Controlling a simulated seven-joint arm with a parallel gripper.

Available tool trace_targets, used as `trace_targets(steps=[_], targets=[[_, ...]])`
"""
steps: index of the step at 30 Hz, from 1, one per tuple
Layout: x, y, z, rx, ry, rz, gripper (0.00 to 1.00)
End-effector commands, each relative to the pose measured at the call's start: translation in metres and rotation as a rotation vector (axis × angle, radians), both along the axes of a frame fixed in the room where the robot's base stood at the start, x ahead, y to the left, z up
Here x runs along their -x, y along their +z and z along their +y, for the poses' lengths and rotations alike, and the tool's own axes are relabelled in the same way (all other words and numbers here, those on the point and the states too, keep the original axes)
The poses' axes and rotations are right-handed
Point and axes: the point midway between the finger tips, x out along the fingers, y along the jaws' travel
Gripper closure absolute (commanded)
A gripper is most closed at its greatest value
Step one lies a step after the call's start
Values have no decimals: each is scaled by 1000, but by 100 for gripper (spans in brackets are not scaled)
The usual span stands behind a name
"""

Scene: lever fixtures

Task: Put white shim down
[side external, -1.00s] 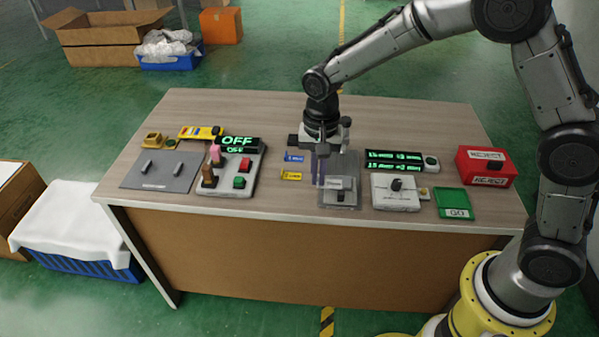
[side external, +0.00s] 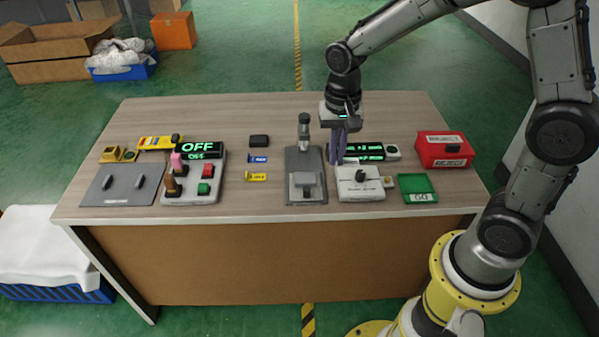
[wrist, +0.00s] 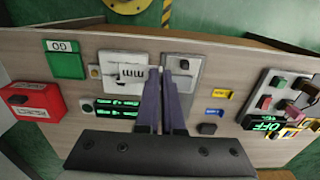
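My gripper (side external: 338,162) points down between the grey lever plate and the white dial box. Its two purple fingers are close together, and they also show in the wrist view (wrist: 166,75). A small pale bit shows at their tips in the wrist view; I cannot tell whether it is the white shim in the grip or a surface behind. No loose white shim stands out elsewhere. The grey lever plate (side external: 292,170) has an upright lever and a light block. The white dial box (side external: 360,191) has a black knob and is just right of the fingers.
A green GO tray (side external: 417,183) and red REJECT box (side external: 444,150) stand at the right. A green-lit display (side external: 364,151) lies behind the dial box. Blue (side external: 257,158) and yellow (side external: 256,176) tags lie left of the lever plate. The OFF switch panel (side external: 195,190) is further left.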

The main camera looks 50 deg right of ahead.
Motion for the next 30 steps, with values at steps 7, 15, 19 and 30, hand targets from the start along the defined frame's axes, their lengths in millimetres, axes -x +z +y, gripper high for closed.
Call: trace_targets(steps=[7, 15, 19, 30], targets=[[-54, -25, 2, 0, 1, 0, 100], [-96, -66, 4, 0, 1, 3, 100], [-108, -79, 4, 0, 1, 0, 100], [-116, -109, 4, 1, 1, 4, 100]])
